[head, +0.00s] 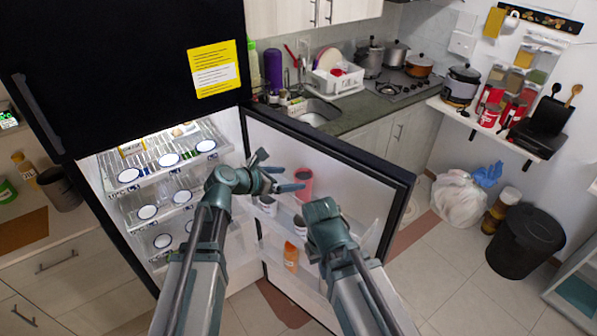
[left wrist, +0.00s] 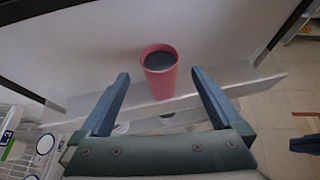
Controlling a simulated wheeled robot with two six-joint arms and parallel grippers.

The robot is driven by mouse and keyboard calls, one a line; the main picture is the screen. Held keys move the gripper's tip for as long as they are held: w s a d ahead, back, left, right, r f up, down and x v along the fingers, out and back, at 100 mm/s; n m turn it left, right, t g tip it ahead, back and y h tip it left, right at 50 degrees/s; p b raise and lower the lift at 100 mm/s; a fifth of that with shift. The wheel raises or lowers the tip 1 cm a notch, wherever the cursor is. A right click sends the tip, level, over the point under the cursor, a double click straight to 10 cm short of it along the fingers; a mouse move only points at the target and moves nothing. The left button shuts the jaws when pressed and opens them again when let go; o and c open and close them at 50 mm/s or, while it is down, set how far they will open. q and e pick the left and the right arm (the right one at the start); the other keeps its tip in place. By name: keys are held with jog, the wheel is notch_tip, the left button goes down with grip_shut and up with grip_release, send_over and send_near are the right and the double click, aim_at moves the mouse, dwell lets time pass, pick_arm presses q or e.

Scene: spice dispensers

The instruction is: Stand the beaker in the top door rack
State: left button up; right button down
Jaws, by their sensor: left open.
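The pink beaker (head: 304,180) with a dark inside stands upright at the top rack of the open fridge door. In the left wrist view the beaker (left wrist: 161,82) is ahead, and its base meets the white rack (left wrist: 258,80). My left gripper (head: 284,170) is open, its fingers pointing at the door. In the left wrist view the open left gripper (left wrist: 160,74) has one finger on each side of the beaker, with gaps on both sides. My right gripper (head: 322,208) is beside the door below the beaker; its fingers are mostly hidden.
The fridge door (head: 350,165) is open, with lower racks holding an orange container (head: 291,257) and other items. The lit fridge shelves (head: 150,180) at the left hold several round white-topped items. A black bin (head: 524,240) stands on the floor at the right.

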pick_arm(q)
jog(key=p+v, duration=0.1)
jog(key=v, duration=0.4)
jog(key=shift+p, duration=0.35)
jog(key=shift+f, duration=0.1)
jog(key=s+a+f+m+g+y, duration=0.45)
jog(key=s+f+m, duration=0.2)
jog(key=m, duration=0.65)
jog(key=s+a+f+m+g+y, duration=0.3)
jog(key=s+a+f+m+y, duration=0.3)
jog(key=m, duration=0.7)
jog(key=s+d+f+m+b, duration=0.4)
jog(key=s+d+f+b, duration=0.3)
jog(key=d+f+b, duration=0.3)
jog(key=shift+d+g+b, duration=0.45)
jog(key=shift+d+b, duration=0.15)
jog(key=shift+d, duration=0.55)
jog(key=shift+s, duration=0.1)
jog(key=shift+c, duration=0.3)
